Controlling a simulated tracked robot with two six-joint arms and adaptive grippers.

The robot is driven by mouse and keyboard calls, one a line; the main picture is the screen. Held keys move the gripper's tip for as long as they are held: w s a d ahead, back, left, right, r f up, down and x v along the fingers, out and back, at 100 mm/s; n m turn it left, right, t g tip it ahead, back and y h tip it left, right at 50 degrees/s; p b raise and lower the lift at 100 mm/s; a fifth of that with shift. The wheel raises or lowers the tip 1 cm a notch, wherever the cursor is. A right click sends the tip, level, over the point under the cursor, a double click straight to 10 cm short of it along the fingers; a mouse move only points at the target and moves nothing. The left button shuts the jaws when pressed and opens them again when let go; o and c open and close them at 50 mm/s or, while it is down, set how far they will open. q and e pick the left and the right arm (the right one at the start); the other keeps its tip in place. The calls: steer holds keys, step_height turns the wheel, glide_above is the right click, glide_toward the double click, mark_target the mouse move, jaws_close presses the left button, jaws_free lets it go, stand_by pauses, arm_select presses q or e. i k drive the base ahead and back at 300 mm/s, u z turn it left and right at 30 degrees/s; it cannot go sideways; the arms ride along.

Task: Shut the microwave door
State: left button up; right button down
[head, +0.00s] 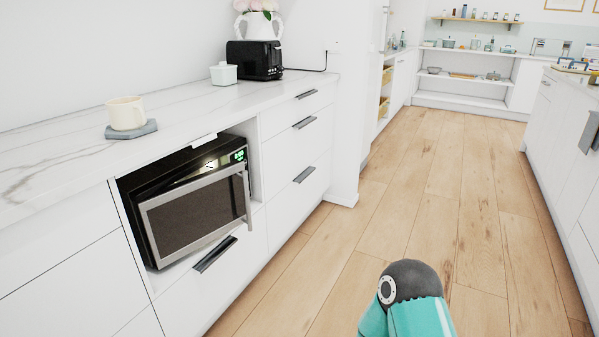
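A black microwave with a silver-framed door sits in an open niche of the white lower cabinets at left in the head view. The microwave body (165,178) shows above and behind the door. The microwave door (195,212) has a dark window and a vertical handle (247,198) at its right edge. It appears ajar, standing out from the body, with a bright glint behind its top edge. A green-lit display (239,156) shows at the upper right of the body. Neither gripper is in view; only a teal and black part of my arm shows at the bottom.
On the marble counter (60,150) stand a cream mug (127,113) on a grey coaster, a pale lidded pot (223,73) and a black toaster (254,60). A drawer handle (214,254) juts out below the microwave. The wooden floor (340,250) in front is clear.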

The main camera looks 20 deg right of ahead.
mark_target(178, 219)
steer(key=z, duration=0.1)
steer(key=i, duration=0.85)
steer(key=u, duration=0.1)
